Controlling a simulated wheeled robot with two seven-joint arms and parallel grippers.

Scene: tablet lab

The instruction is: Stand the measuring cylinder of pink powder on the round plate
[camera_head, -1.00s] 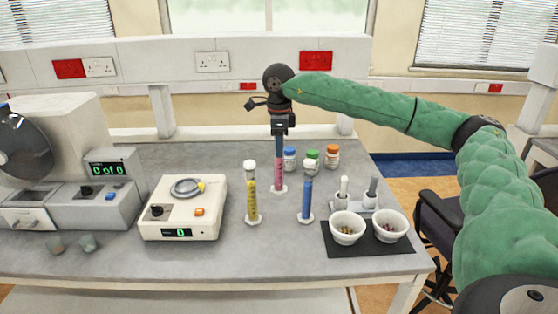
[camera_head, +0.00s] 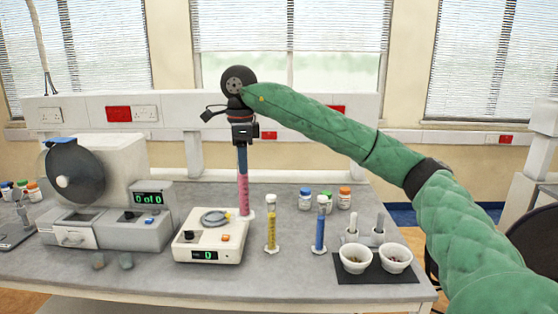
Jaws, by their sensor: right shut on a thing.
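The measuring cylinder of pink powder (camera_head: 243,190) is upright in my right gripper (camera_head: 242,142), which is shut on its top. Its base is just behind and right of the white balance (camera_head: 185,250), left of the yellow-powder cylinder (camera_head: 271,225). I cannot tell for certain whether the base is clear of the bench. My left gripper is not in view.
A blue-powder cylinder (camera_head: 320,226) stands right of the yellow one. Behind are capped jars (camera_head: 305,200). Two white bowls (camera_head: 355,258) sit on a dark mat (camera_head: 375,275) at right. A grey machine with a dial (camera_head: 110,222) stands left of the balance.

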